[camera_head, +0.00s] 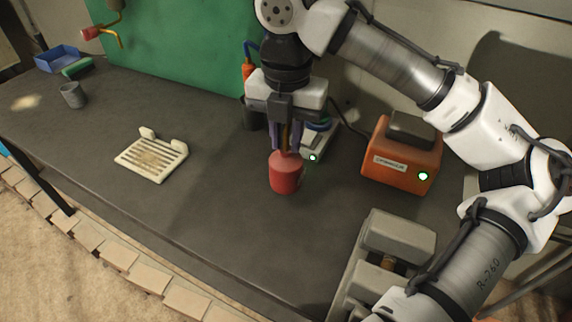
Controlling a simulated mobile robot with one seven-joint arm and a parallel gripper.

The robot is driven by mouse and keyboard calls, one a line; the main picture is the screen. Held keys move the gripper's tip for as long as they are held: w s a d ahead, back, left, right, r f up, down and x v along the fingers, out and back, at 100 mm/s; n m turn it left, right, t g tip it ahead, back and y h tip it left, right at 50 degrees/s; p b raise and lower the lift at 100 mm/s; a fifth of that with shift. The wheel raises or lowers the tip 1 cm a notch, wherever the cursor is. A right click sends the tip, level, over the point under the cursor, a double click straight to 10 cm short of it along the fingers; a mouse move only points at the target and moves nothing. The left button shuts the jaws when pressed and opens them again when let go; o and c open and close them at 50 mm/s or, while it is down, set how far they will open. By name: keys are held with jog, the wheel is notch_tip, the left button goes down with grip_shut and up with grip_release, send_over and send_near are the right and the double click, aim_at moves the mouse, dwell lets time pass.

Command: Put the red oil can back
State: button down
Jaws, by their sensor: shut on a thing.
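The red oil can (286,176) is upright at the middle of the dark workbench (215,190). My gripper (287,145) points down from above and is shut on the narrow upper part of the can. The fingers partly hide the can's top. I cannot tell whether the can's base touches the bench or hangs just above it.
An orange charger box (402,160) with a green light stands to the right. A small device (318,143) and a dark cup (250,113) are close behind my gripper. A cream slatted rack (152,157), a grey cup (73,95) and a blue tray (58,58) lie left. A grey vise-like block (398,235) is front right. The bench between rack and can is clear.

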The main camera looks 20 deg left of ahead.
aim_at(287, 165)
jog(key=shift+f, duration=3.35)
jog(key=shift+f, duration=0.15)
jog(key=c, duration=1.3)
grip_release()
jog(key=shift+o, duration=0.2)
notch_tip(287, 165, up, 12)
jog(key=shift+r, duration=0.15)
